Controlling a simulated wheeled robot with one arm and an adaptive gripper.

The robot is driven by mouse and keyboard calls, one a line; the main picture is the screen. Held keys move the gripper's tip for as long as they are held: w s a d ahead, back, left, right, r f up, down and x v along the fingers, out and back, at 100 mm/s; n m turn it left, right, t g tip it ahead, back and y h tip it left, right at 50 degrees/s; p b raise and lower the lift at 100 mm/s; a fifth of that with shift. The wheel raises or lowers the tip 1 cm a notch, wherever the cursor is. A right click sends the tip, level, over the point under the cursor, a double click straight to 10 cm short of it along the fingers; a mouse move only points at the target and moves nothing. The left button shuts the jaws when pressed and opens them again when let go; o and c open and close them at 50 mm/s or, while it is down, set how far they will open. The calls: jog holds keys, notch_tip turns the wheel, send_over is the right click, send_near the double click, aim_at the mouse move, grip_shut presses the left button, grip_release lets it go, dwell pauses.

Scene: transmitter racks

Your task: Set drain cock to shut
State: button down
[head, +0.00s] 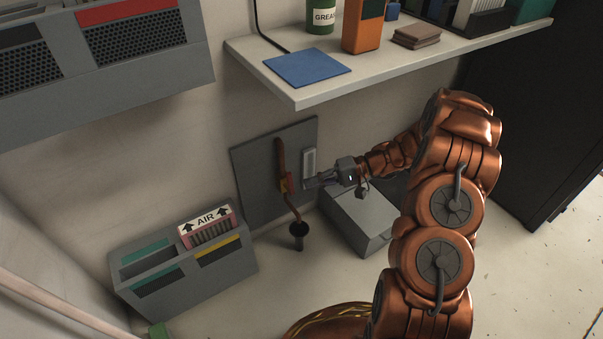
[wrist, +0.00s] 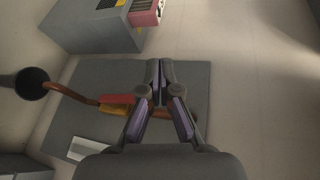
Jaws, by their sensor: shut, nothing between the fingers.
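The drain cock (head: 286,184) is a small red and yellow-orange fitting on a copper pipe (head: 281,155), mounted on a grey wall panel (head: 258,190). In the wrist view the drain cock (wrist: 115,101) shows a red part beside an orange part, left of my fingers and partly hidden by them. My gripper (head: 309,183) is shut and empty, just right of the cock in the head view. In the wrist view my gripper (wrist: 160,82) has its fingertips together in front of the panel. I cannot tell whether it touches the cock.
A pale plate (head: 309,163) is on the panel. The pipe bends down to a black drain cup (head: 299,230). A grey box (head: 361,220) stands below my arm. A filter rack (head: 185,266) is at left. A shelf (head: 390,62) juts out above.

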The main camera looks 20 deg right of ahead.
jog(key=w+d+f+m+t+p, duration=0.1)
jog(key=w+d+f+t, duration=0.2)
jog(key=d, duration=0.3)
jog(key=w+d+f+m+t+p, duration=0.2)
jog(key=d+f+t, duration=0.2)
jog(key=d, duration=0.2)
jog(key=b, duration=0.5)
send_near(291, 184)
jog(key=w+a, duration=0.3)
jog(key=w, duration=0.3)
jog(key=shift+s+a+r, duration=0.2)
jog(key=shift+a, duration=0.25)
jog(key=shift+s+a+r, duration=0.15)
jog(key=shift+a+r, duration=0.05)
jog(key=shift+a, duration=0.2)
